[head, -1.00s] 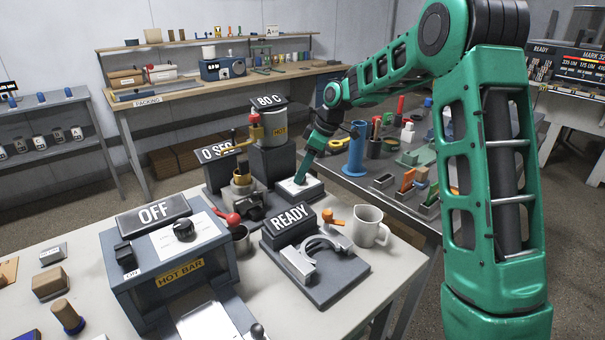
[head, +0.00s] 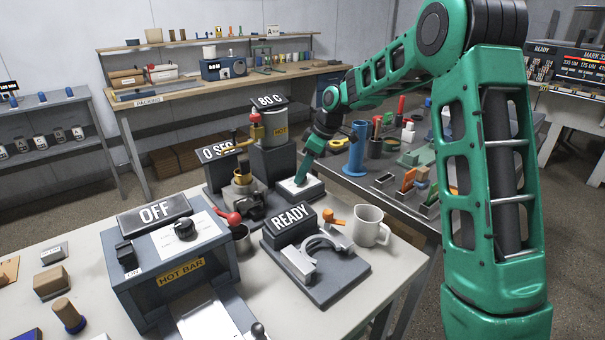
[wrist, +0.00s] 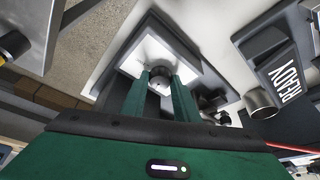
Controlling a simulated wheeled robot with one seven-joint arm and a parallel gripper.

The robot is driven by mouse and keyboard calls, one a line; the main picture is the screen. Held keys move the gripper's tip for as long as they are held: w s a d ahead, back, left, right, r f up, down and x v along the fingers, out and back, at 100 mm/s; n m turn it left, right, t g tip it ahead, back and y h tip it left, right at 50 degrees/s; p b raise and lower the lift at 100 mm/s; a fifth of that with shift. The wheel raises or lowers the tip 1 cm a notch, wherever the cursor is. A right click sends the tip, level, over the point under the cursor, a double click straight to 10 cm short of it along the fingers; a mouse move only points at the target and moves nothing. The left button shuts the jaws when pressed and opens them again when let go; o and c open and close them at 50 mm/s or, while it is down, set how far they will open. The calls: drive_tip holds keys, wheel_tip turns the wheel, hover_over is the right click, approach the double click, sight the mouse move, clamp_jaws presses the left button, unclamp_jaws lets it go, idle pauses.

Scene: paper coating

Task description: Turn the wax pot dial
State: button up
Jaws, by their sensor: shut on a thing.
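The wax pot (head: 275,128) is a grey cylinder with a yellow HOT label, on a dark stand behind the work table, under a sign reading 80 C (head: 270,101). In front of it is a low dark box with a white top plate (head: 314,189). My gripper (head: 301,180) points down onto this plate. In the wrist view my green fingers (wrist: 160,76) are closed on a small round grey dial (wrist: 159,87) on the white plate. The fingers cover the dial's sides, and in the head view they hide it, so its setting cannot be read.
To the left stand a brass-coloured fixture (head: 242,178) with a sign reading 0 SEC and a red-handled part (head: 231,218). Nearer are a READY unit (head: 291,226), a white mug (head: 369,226) and the hot bar box (head: 180,267) marked OFF. A blue cylinder (head: 357,150) stands to the right.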

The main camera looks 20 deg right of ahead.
drive_tip(key=m+t+h, duration=0.1)
drive_tip(key=m, duration=0.3)
drive_tip(key=shift+r+m, duration=0.15)
drive_tip(key=shift+m, duration=0.15)
drive_tip(key=shift+m+t+h, duration=0.5)
drive_tip(key=shift+m+h, duration=0.5)
drive_tip(key=shift+m, duration=1.3)
drive_tip(key=o, duration=1.1)
drive_tip(key=shift+c, duration=0.2)
drive_tip(key=shift+a, duration=0.15)
drive_tip(key=shift+s, duration=0.1)
drive_tip(key=v, duration=1)
drive_tip(key=shift+r, duration=0.25)
